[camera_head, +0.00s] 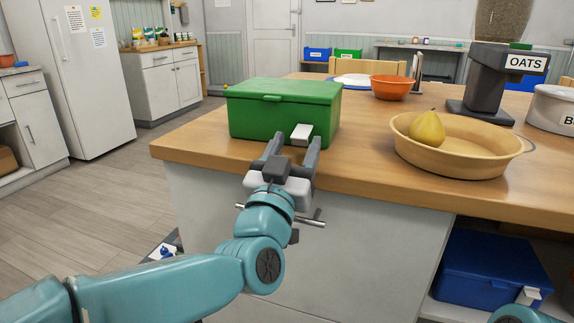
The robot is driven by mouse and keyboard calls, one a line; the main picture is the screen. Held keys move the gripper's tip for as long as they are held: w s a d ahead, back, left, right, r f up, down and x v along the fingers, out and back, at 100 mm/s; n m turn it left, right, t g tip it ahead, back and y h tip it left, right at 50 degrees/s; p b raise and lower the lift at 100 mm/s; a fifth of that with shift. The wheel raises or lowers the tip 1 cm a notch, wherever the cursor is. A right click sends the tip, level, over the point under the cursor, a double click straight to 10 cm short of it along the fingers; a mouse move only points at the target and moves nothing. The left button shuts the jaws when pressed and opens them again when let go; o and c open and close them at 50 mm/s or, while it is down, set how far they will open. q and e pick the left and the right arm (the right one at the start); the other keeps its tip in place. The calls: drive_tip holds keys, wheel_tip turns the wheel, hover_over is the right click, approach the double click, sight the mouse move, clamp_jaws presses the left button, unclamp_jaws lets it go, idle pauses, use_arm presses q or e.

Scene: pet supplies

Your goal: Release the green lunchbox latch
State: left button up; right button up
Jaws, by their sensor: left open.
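The green lunchbox (262,108) stands on the wooden counter near its left front corner, with its lid closed. Its white latch (301,134) is on the front face, toward the right. My left gripper (293,143) is open in front of the lunchbox, its two fingers pointing at the front face. The latch shows between and just beyond the fingertips. I cannot tell whether the fingers touch it. Only a bit of teal arm shows at the bottom right, and no right gripper is visible.
A yellow pear (427,130) lies in a tan bowl (475,165) right of the lunchbox. An orange bowl (391,88), an OATS dispenser (490,85) and a white canister (552,108) stand farther back. A blue box (490,270) sits on the shelf below. The counter's front edge (370,190) is near my arm.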

use_arm(q)
drive_tip(key=v, duration=1.6)
drive_tip(key=shift+p, duration=0.35)
